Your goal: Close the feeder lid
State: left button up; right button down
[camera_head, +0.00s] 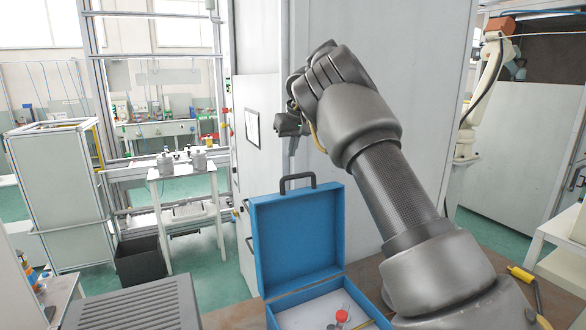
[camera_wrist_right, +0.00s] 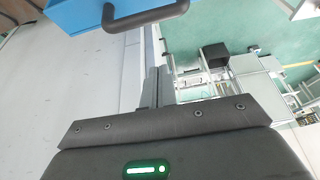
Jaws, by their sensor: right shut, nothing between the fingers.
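The blue feeder box (camera_head: 262,280) stands in the lower middle of the head view. Its lid (camera_head: 303,235) is open and stands up at the back, with a dark handle (camera_head: 297,178) on its top edge. My right gripper (camera_head: 292,150) is above the lid, its fingers pointing down toward the handle with a gap between. In the right wrist view the shut, empty fingers (camera_wrist_right: 155,88) are below the handle (camera_wrist_right: 145,17) in the picture, apart from it. A blue edge of the lid (camera_wrist_right: 82,14) shows at the top. My left gripper is not in view.
Inside the box lie a red-capped item (camera_head: 342,316) and other small parts. A tall grey cabinet (camera_head: 400,60) stands behind my right arm. A white table (camera_head: 185,168), a black bin (camera_head: 140,262) and a ribbed grey unit (camera_head: 135,307) are to the left.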

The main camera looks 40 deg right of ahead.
aim_at(294, 190)
jog(key=f+p, duration=0.1)
jog(key=f, duration=0.1)
jog(key=s+f+p, duration=0.1)
jog(key=f, duration=0.2)
jog(key=shift+a, duration=0.15)
jog(key=shift+s, duration=0.25)
jog(key=shift+f, duration=0.15)
jog(key=shift+s+a, duration=0.1)
